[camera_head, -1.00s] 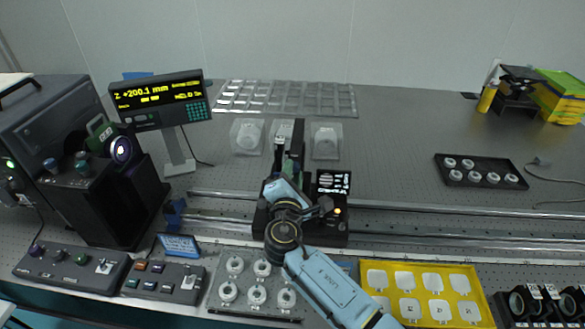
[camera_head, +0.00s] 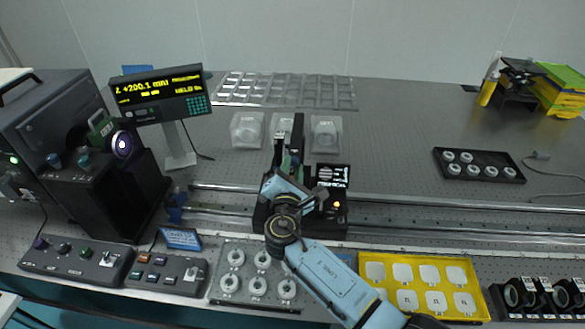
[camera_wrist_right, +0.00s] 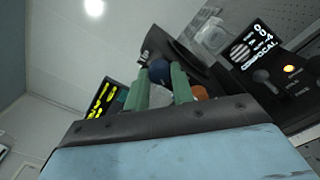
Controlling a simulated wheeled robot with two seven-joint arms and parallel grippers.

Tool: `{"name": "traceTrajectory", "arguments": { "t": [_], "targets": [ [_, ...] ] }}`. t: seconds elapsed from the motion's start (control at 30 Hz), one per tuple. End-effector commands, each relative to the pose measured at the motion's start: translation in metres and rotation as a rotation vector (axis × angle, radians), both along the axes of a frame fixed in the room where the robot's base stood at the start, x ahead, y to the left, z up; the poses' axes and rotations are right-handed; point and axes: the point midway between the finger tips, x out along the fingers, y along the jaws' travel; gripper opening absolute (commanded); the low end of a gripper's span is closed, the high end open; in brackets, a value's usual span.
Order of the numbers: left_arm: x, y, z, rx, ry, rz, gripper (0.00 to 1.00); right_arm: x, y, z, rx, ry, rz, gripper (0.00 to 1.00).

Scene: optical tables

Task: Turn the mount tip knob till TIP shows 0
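The mount (camera_head: 298,135) is a dark upright unit on a black base near the rail. My right gripper (camera_wrist_right: 161,76) reaches it with two green fingers, one on each side of a dark blue knob (camera_wrist_right: 158,70). The knob fills the gap at the fingertips; whether they press on it I cannot tell. An orange knob (camera_wrist_right: 199,93) sits just right of the fingers. A small black display (camera_wrist_right: 255,47) shows a striped disc, what look like 0 and -4, and a word like CONFOCAL; its row labels are too small to read. In the head view my gripper's fingertips are mostly hidden. My left gripper is out of view.
A yellow-lettered readout (camera_head: 155,88) stands at the left behind a dark instrument (camera_head: 90,185). A lit yellow button (camera_head: 336,205) is on the mount's base. A plate of round parts (camera_head: 245,298) and a yellow tray (camera_head: 483,300) flank my right arm in front.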

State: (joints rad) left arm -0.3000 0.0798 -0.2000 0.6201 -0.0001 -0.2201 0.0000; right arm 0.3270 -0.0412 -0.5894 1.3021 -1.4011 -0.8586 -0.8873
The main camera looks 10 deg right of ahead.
Motion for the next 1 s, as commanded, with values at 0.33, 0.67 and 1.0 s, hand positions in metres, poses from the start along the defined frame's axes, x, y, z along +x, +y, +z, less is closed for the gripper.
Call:
{"name": "traceTrajectory", "arguments": {
  "t": [0.33,0.67,1.0],
  "targets": [
    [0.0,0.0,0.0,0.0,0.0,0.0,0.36,0.0,0.0,0.0,0.001,0.0,0.001,0.46],
    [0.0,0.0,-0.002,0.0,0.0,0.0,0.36,-0.021,0.006,-0.002,0.003,0.001,0.001,0.46],
    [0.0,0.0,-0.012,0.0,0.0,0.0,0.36,-0.093,0.027,-0.003,0.003,0.002,0.001,0.46]
  ]
}}
